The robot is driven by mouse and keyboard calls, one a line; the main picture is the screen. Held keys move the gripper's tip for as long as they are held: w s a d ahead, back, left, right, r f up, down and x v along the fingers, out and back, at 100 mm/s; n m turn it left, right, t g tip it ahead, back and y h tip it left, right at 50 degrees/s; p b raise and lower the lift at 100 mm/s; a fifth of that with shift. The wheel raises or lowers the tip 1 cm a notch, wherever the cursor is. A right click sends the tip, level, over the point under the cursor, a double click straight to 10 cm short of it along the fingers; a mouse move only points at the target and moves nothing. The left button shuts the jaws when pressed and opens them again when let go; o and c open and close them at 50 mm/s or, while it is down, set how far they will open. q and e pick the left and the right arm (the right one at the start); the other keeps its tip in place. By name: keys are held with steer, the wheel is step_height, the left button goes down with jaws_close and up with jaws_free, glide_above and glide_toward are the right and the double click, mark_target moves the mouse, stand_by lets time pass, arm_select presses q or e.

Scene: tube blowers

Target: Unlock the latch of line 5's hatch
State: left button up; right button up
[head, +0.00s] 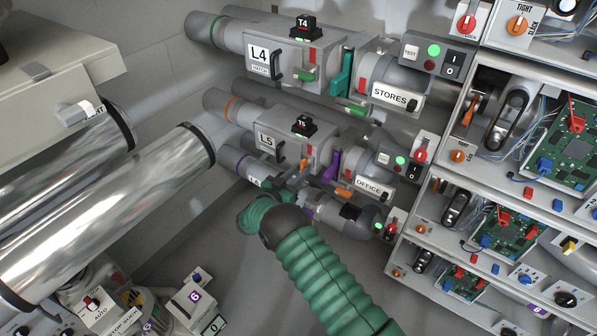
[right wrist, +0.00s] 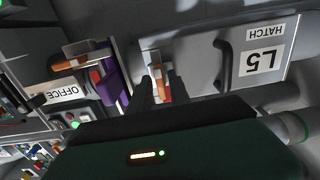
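Line 5's hatch (head: 266,141) is the grey panel marked L5 with a dark handle, in the middle of the head view. It shows upside down at the top right of the right wrist view (right wrist: 240,62). Its small orange latch (head: 304,164) is at the hatch's edge, and it also shows in the wrist view (right wrist: 156,84) with a red mark beside it. My right gripper (head: 289,186) is at the latch, at the end of my green arm. Its two dark fingers (right wrist: 161,88) stand apart, one on each side of the latch; I cannot tell whether they touch it. My left gripper is not in view.
A purple lever (head: 332,165) and the OFFICE pipe (head: 369,184) sit just right of the latch. Line 4's hatch (head: 262,62) is above. Large shiny cylinders (head: 120,205) lie at left, and shelves with circuit boards (head: 571,148) stand at right.

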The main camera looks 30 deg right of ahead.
steer(key=shift+o, duration=0.6)
steer(key=shift+r, duration=0.2)
steer(key=shift+a, duration=0.15)
steer(key=p+v, duration=0.3)
steer(key=v, duration=1.3)
steer(key=shift+a+f, duration=0.15)
steer(key=shift+a, duration=0.1)
